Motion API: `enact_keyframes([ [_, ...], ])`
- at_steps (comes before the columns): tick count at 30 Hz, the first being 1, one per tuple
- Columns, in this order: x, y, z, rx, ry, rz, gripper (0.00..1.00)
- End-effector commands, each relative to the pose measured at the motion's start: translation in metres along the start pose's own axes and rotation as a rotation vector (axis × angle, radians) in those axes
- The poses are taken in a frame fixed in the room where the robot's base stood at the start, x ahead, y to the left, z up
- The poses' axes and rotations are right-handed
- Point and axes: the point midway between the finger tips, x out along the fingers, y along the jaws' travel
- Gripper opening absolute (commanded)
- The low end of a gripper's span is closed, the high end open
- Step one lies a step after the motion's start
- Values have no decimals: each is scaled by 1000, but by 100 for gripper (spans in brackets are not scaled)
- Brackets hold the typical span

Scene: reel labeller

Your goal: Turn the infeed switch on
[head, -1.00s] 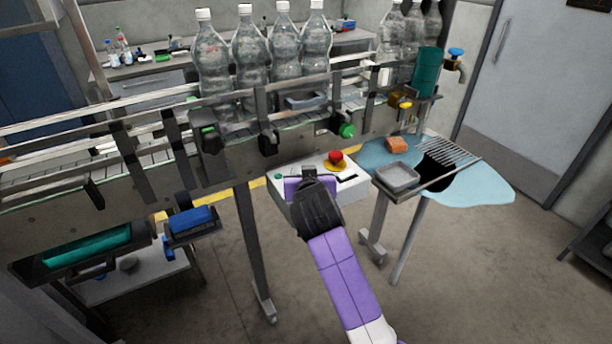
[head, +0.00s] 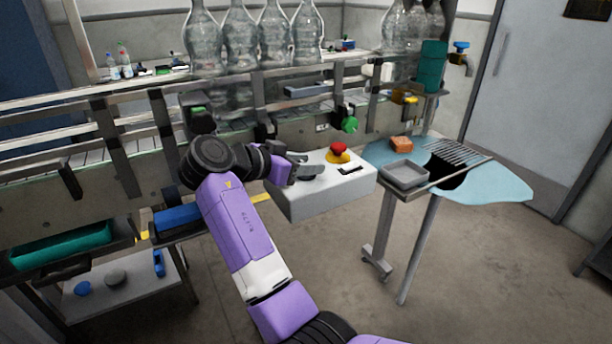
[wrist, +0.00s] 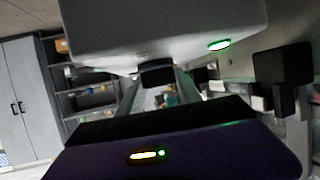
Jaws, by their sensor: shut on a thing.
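A pale grey control box (head: 318,197) stands in front of the conveyor in the head view. On its top are a red push button on a yellow base (head: 338,153), a dark slot-like part (head: 351,170) and, at the left, a dark round switch (head: 309,173). My gripper (head: 296,168) reaches in from the left at this switch and is shut on it; the fingers partly hide it. The switch's exact angle cannot be read. In the wrist view, the box (wrist: 165,25) fills the top, with a green lit spot (wrist: 219,45) on its edge.
The conveyor rail with several large clear bottles (head: 239,40) runs behind the box. The floor in front is clear.

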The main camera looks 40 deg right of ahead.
Motion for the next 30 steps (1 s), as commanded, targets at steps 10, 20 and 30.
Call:
enact_keyframes([
  [10, 1, 0, 3, 69, -2, 172, 1],
  [20, 1, 0, 1, 89, -3, 221, 1],
  [30, 1, 0, 2, 89, -3, 222, 43],
])
